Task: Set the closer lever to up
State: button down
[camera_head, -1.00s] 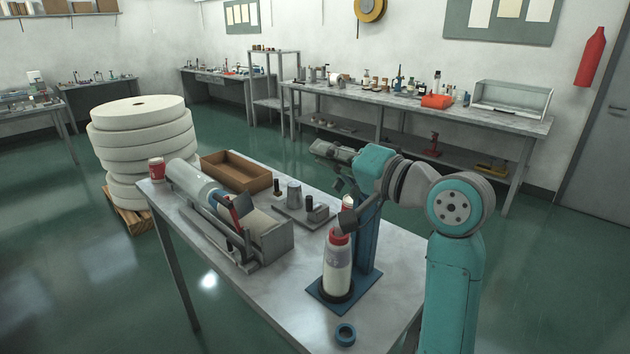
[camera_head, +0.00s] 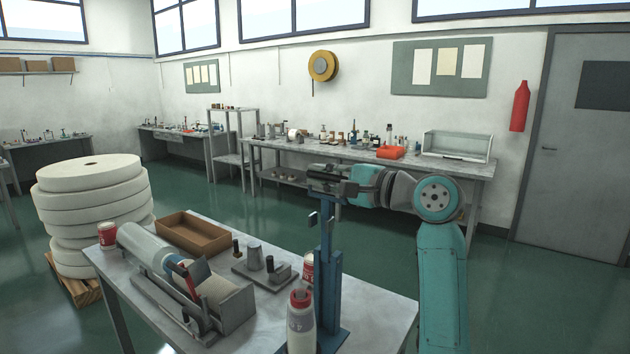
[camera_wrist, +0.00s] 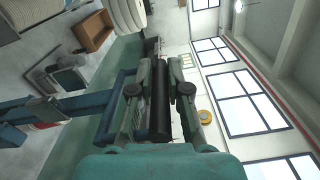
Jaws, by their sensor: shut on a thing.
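The closer is a blue post (camera_head: 326,265) on a blue base plate at the table's front right. Its small grey head (camera_head: 312,219) is high on the post, well apart from the red-capped bottle (camera_head: 301,325) below. The closer lever's black grip (camera_wrist: 160,105) lies between my fingers in the wrist view. My gripper (camera_head: 326,180) is level with the top of the post and shut on that grip; it also shows in the wrist view (camera_wrist: 161,72). The gripper hides most of the lever in the head view. The blue frame (camera_wrist: 105,100) shows left of my fingers.
The table (camera_head: 375,318) also holds a brown tray (camera_head: 193,235), a roller machine (camera_head: 185,285), a small plate with posts (camera_head: 262,268) and red-white cans (camera_head: 108,235). A long bench (camera_head: 465,167) stands behind. The air around my gripper looks clear.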

jog(key=shift+w+d, duration=0.15)
jog(key=shift+w, duration=0.05)
dwell(0.3)
jog(key=c, duration=1.1)
grip_release()
jog(key=shift+c, duration=0.2)
jog(key=v, duration=1.2)
